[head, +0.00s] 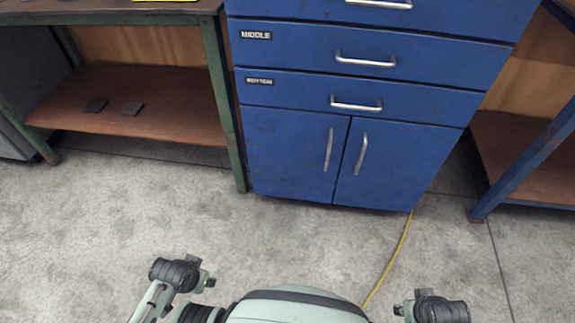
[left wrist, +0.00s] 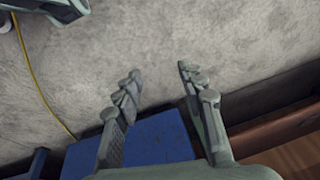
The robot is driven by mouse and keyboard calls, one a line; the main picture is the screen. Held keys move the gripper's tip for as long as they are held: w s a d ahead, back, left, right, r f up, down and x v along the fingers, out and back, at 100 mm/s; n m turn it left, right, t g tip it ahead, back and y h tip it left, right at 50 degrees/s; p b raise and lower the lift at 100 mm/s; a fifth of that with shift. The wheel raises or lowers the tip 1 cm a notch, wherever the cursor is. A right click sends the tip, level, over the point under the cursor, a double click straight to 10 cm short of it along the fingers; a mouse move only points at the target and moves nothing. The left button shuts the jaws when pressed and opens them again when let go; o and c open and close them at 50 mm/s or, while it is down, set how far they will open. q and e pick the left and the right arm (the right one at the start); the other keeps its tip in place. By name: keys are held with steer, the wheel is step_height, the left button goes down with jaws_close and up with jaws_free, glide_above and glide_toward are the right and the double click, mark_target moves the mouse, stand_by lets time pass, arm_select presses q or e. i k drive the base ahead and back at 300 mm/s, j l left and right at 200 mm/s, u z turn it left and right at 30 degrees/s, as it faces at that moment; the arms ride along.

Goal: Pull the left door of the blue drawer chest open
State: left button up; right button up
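The blue drawer chest (head: 350,87) stands ahead in the head view. Its left door (head: 288,151) is shut, with a vertical silver handle (head: 328,149) near its right edge. The right door (head: 405,170) is also shut, with its own handle (head: 361,154). In the left wrist view my left gripper (left wrist: 158,73) is open, with nothing between its fingers. A blue surface (left wrist: 162,140) shows below and behind the fingers, probably part of the chest. Only arm parts of mine show at the bottom of the head view; my right gripper is not seen.
A green-legged bench (head: 218,95) with a brown lower shelf (head: 165,105) stands left of the chest. A blue-legged bench (head: 530,160) stands at the right. A yellow cable (head: 388,262) crosses the floor. The concrete floor (head: 230,235) before the doors is otherwise clear.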

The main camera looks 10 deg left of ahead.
mark_target(293, 153)
steer(key=i+l, duration=0.2)
steer(key=l, duration=0.15)
steer(key=i+l, duration=0.15)
steer(key=l, duration=0.2)
steer(key=i+l, duration=0.2)
steer(key=l, duration=0.2)
steer(key=j+u, duration=0.05)
